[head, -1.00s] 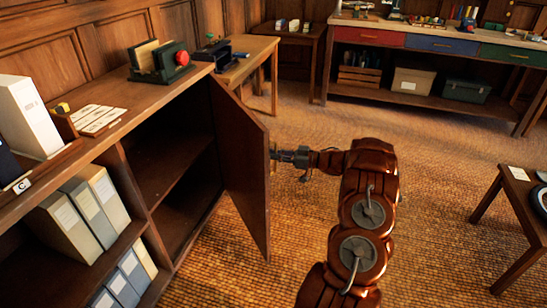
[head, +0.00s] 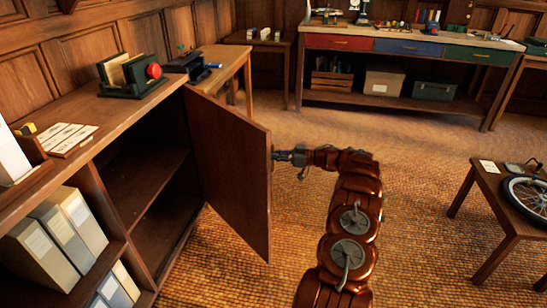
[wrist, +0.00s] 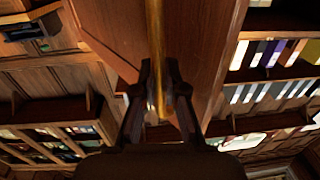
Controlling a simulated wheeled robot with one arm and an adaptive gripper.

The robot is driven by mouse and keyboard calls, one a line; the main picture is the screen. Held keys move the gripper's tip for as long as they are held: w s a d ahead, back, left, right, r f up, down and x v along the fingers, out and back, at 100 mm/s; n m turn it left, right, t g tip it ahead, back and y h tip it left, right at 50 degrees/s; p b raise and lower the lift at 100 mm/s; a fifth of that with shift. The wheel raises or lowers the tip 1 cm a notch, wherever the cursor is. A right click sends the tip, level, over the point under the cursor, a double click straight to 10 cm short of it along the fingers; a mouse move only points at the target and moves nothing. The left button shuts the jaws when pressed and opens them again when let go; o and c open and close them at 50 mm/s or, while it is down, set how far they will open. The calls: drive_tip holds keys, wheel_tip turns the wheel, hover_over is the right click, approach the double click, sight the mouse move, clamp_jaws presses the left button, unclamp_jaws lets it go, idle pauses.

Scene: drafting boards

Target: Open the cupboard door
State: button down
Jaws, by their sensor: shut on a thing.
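The cupboard door (head: 230,175) is a brown wooden panel, standing well open and swung out from the cupboard (head: 140,185). Its hinge side is at the far side of the opening, and the dark inside with a shelf shows. My gripper (head: 277,156) is at the outer face of the door near its free edge. In the wrist view my gripper (wrist: 160,85) has its two fingers on either side of a brass bar handle (wrist: 155,45), shut on it. The door (wrist: 200,40) fills the upper middle there. The handle is hidden in the head view.
Binders (head: 70,225) stand in the open shelves left of the cupboard. A red-knobbed device (head: 135,77) sits on top. A low table (head: 510,205) with a spoked wheel (head: 527,195) stands at the right. The woven floor (head: 420,170) between is clear.

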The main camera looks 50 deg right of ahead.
drive_tip(key=shift+d, duration=0.15)
idle(0.3)
drive_tip(key=c, duration=1.2)
unclamp_jaws()
drive_tip(key=v, duration=1.1)
drive_tip(key=shift+s+d, duration=0.3)
